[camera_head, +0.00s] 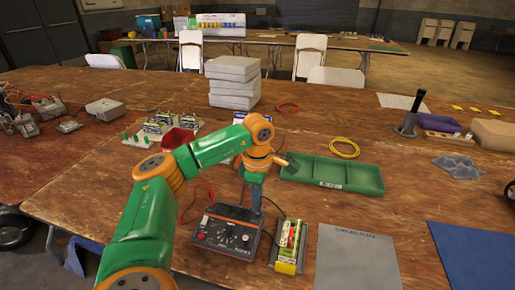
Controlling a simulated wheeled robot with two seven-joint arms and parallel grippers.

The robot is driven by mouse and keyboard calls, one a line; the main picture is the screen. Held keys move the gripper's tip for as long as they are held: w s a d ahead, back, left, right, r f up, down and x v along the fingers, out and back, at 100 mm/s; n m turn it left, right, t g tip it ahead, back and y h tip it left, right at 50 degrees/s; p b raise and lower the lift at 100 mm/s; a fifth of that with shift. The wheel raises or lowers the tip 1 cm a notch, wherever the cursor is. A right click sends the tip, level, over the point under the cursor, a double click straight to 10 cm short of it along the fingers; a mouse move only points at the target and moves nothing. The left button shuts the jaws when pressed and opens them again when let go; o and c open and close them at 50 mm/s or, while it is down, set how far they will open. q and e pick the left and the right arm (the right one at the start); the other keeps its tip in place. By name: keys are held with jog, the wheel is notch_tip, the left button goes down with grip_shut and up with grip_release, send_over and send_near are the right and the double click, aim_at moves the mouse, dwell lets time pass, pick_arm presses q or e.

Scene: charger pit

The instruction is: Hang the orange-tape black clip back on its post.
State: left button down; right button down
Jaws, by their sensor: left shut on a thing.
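My left gripper (256,208) points down over the back right edge of the dark charger box (225,234). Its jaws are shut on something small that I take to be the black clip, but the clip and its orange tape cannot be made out. A black cable runs from near the gripper towards the battery pack (290,239), which stands to the right of the charger. A red cable (188,206) loops at the charger's left. The clip's post cannot be made out. My right gripper is not in view.
A green tray (345,177) lies behind and right of the gripper. A grey mat (357,258) and a blue mat (470,250) lie to the right. Grey blocks (233,82) are stacked farther back. A yellow cable coil (344,148) lies behind the tray.

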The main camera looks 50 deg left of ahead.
pick_arm(q)
jog(key=c, duration=0.7)
grip_release()
jog(key=shift+c, duration=0.2)
jog(key=shift+o, duration=1)
jog(key=shift+r, duration=0.1)
notch_tip(320, 180, up, 8)
jog(key=p, duration=0.7)
jog(key=shift+f+p, duration=0.2)
jog(key=shift+p, duration=0.15)
jog(key=shift+f, duration=0.15)
